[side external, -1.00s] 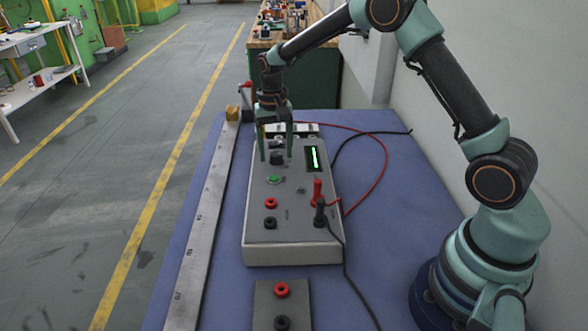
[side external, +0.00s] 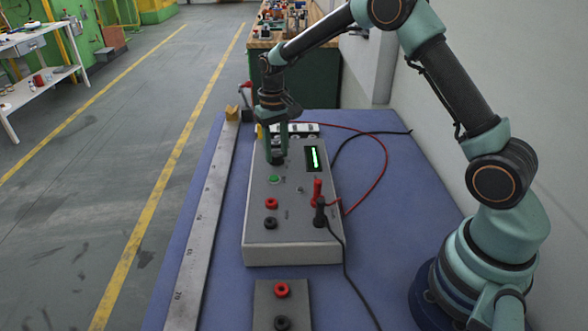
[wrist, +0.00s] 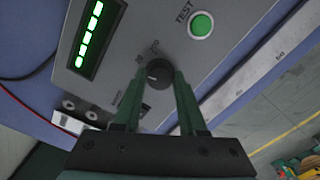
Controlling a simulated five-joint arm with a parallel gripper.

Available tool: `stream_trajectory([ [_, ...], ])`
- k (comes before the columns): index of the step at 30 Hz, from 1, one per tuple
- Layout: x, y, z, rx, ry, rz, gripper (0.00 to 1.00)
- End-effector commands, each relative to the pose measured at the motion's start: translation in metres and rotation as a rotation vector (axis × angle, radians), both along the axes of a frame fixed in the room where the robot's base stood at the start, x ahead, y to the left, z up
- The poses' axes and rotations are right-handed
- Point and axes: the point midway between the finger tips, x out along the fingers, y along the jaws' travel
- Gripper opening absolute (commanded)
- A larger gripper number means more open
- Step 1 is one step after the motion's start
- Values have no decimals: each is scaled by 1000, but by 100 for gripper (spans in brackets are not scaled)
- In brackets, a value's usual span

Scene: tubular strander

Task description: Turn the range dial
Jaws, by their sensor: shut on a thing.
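The range dial is a black round knob (wrist: 158,73) on the grey meter box (side external: 290,240). In the wrist view it sits between the green fingers of my gripper (wrist: 158,80), with a pale mark on its face. In the side view my gripper (side external: 277,158) points down at the far left part of the box, its fingers closed around the dial (side external: 277,161), which they partly hide. The display (side external: 314,158) shows several lit green bars, also seen in the wrist view. The green TEST button (wrist: 201,25) is beside the dial.
A red plug (side external: 317,190) and a black plug (side external: 320,212) with leads stand in the box at right. A steel ruler (side external: 205,215) lies along the left of the blue table. A small plate with sockets (side external: 282,308) is in front.

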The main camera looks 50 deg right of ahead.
Motion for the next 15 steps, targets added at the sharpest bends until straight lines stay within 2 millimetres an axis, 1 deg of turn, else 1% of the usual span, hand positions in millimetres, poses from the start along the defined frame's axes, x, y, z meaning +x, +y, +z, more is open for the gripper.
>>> stream_trajectory([
  [1,2,3,1,0,-10,48,0],
  [6,2,3,1,-1,-18,193,0],
  [15,3,3,2,-2,-28,392,0],
])
